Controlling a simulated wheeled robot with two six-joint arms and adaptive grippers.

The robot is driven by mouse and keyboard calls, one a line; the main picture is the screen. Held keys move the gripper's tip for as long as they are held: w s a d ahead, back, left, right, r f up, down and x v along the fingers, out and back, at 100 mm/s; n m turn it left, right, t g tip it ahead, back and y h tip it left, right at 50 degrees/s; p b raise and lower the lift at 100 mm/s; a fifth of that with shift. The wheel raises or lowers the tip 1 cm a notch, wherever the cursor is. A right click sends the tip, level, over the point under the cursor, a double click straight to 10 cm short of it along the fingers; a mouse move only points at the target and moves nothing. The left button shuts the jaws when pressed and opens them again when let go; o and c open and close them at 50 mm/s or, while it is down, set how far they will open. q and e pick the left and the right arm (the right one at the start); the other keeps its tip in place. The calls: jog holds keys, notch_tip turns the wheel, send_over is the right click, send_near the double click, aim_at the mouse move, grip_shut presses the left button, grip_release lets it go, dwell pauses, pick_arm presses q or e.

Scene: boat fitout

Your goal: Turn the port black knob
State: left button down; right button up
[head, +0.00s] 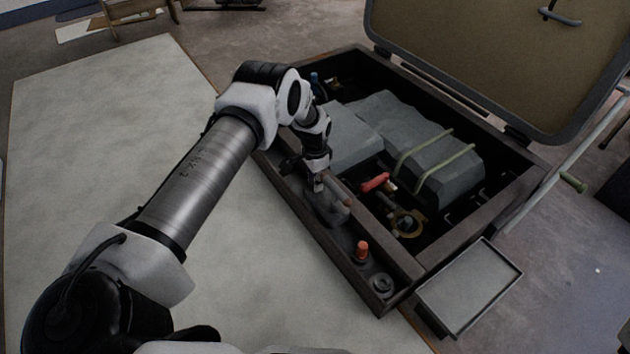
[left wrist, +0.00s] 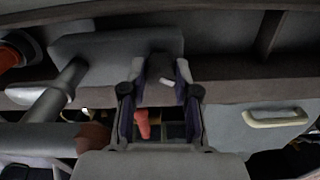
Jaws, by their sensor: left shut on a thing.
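My left gripper (head: 317,184) points down at the dark ledge along the near left side of the open box. It is shut on a small knob on a grey plate (head: 328,207), which I take to be the port black knob. The fingers mostly hide the knob, so its turn angle cannot be told. In the left wrist view, the fingers (left wrist: 161,80) stand at one end of the grey plate (left wrist: 110,45). My right gripper is not in view.
A lever with a reddish-brown end (head: 348,202) is close beside the gripper. A red-orange knob (head: 362,249) and a round dial (head: 382,285) are farther along the ledge. A red handle (head: 375,182) and grey covered blocks (head: 435,155) are inside the box. The lid (head: 480,50) stands open.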

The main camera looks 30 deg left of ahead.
pick_arm(q)
jog(key=m, duration=0.6)
jog(key=shift+b, duration=0.4)
jog(key=m, duration=0.5)
jog(key=shift+m+b, duration=0.3)
jog(key=shift+b, duration=0.05)
jog(key=c, duration=0.9)
grip_release()
jog(key=shift+o, duration=0.2)
notch_tip(320, 180, up, 12)
